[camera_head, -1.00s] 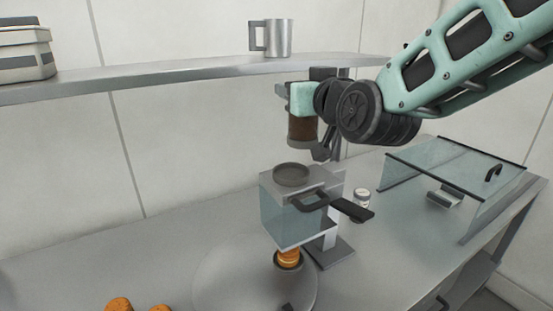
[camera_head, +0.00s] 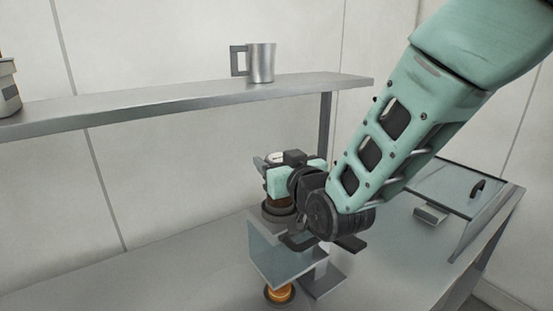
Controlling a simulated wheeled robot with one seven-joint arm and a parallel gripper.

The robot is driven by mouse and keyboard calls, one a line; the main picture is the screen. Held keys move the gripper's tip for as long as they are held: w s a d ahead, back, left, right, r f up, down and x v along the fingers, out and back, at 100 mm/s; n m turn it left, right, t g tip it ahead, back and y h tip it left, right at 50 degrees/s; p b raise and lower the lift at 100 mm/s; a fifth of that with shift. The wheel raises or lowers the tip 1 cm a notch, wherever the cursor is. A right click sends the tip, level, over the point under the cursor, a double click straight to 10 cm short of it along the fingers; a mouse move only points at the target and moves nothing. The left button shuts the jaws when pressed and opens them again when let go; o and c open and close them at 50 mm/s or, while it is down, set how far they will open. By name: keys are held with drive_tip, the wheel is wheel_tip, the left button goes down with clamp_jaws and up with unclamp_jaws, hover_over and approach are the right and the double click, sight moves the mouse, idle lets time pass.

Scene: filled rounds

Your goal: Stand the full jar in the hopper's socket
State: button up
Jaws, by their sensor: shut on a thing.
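My gripper (camera_head: 284,177) is shut on the full jar (camera_head: 280,203) and is right above the hopper. The jar is brown and looks upright. Most of it is hidden by the gripper, and its lower end is at the dark round socket (camera_head: 268,214) on top of the hopper. I cannot tell whether it is fully seated.
A metal mug (camera_head: 261,63) stands on the wall shelf (camera_head: 180,105) behind. An orange round thing in a dark ring (camera_head: 280,294) is below the hopper. A glass-sided case (camera_head: 450,188) stands at the right of the counter. The counter (camera_head: 150,275) at left is clear.

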drive_tip(key=shift+f, duration=0.25)
drive_tip(key=shift+f, duration=0.1)
drive_tip(key=o, duration=1.1)
drive_tip(key=shift+b+v, duration=3.15)
drive_tip(key=shift+v, duration=2.9)
